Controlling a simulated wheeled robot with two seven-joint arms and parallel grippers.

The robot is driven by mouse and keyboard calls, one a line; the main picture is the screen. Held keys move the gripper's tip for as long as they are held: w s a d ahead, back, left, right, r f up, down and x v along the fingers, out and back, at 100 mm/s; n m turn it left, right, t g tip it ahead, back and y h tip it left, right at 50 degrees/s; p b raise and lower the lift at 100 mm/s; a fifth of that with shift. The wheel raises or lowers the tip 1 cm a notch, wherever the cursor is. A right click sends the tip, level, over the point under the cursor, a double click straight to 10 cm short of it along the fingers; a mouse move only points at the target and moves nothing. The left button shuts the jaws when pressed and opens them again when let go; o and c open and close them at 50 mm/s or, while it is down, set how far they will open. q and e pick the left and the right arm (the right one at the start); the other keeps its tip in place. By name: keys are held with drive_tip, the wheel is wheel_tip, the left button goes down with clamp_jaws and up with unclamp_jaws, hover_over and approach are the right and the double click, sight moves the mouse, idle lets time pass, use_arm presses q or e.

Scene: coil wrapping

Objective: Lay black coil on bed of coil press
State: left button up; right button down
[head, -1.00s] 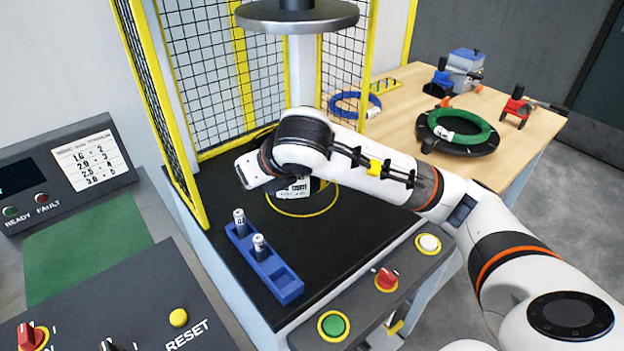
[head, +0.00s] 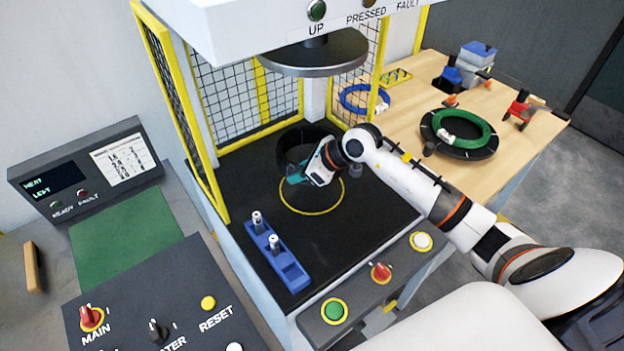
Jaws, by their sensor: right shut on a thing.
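The black coil (head: 291,141) is a dark ring in the press, over the back part of the black bed (head: 350,235). My right gripper (head: 297,177) reaches in from the right and is shut on the coil's near side; its fingertips are partly hidden. The coil lies behind the yellow circle (head: 312,213) marked on the bed; dark on dark, I cannot tell whether it touches the bed. The round grey press plate (head: 315,58) is raised above it. My left gripper is not in view.
Yellow-framed mesh guards (head: 163,90) stand left and behind. A blue holder (head: 290,270) with two small cylinders sits on the bed's front left. A button panel (head: 360,295) runs along the front. A wooden table (head: 410,125) at right carries green (head: 475,127) and blue coils (head: 355,103).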

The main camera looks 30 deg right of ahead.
drive_tip(key=shift+d+f, duration=0.25)
drive_tip(key=shift+d, duration=0.05)
wheel_tip(320, 180, down, 5)
drive_tip(key=shift+f+p, duration=0.1)
drive_tip(key=shift+p, duration=0.7)
drive_tip(key=shift+f+p, duration=0.35)
drive_tip(key=shift+f, duration=1.75)
drive_tip(key=c, duration=1.5)
unclamp_jaws()
drive_tip(key=shift+s+f, duration=0.1)
drive_tip(key=shift+f, duration=0.15)
drive_tip(key=shift+o, duration=1.5)
drive_tip(key=shift+r, duration=0.15)
